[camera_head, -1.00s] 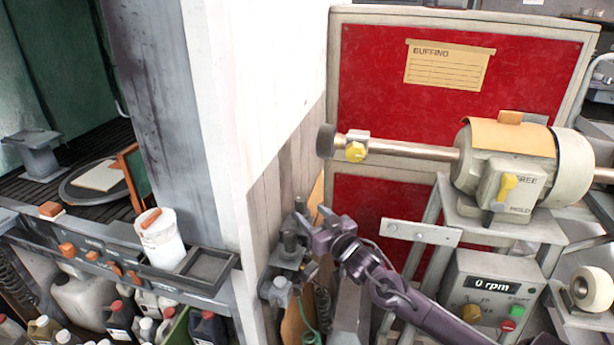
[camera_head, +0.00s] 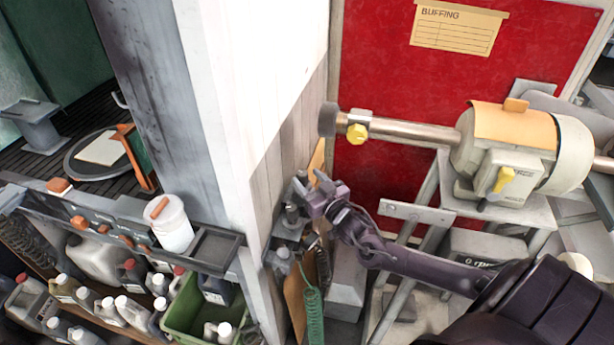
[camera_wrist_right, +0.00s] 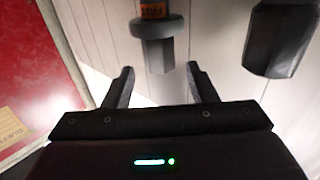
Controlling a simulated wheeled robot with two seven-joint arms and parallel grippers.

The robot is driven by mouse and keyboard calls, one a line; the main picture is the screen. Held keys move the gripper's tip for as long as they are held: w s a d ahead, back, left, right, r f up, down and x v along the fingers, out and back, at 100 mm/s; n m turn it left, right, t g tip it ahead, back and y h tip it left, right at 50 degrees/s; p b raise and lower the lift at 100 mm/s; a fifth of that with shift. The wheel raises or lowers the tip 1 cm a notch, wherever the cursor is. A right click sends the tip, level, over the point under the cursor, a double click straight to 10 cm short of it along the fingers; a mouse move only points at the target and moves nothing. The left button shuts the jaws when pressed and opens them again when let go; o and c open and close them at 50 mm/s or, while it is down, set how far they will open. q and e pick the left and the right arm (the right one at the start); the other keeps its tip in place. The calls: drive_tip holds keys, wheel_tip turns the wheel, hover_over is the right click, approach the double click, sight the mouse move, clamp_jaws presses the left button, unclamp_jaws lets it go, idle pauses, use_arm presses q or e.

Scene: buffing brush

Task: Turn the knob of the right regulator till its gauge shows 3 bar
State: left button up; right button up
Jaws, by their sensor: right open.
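The grey regulators (camera_head: 287,222) hang on the white wall's edge, left of my right gripper (camera_head: 324,190). Their gauges are too small or hidden to read. In the right wrist view one dark round knob (camera_wrist_right: 158,53) stands ahead, roughly in line with the gap of my open right gripper (camera_wrist_right: 160,80) and apart from its fingers. A second dark knob (camera_wrist_right: 279,45) is at the upper right, outside the fingers. I cannot tell for sure which knob belongs to the right regulator. My left gripper is not in view.
A buffing motor (camera_head: 515,150) on a stand, with a shaft (camera_head: 400,131) reaching left, is on the right. A bench with a white tub (camera_head: 170,225) and a green crate (camera_head: 195,310) is on the left. A green coiled hose (camera_head: 313,310) hangs below the regulators.

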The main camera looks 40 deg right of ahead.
drive_tip(key=shift+w, duration=0.6)
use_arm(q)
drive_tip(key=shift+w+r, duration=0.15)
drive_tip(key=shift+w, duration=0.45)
use_arm(e)
drive_tip(key=c, duration=1)
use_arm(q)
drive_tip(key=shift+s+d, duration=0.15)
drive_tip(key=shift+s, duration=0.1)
use_arm(e)
drive_tip(key=shift+h, duration=0.3)
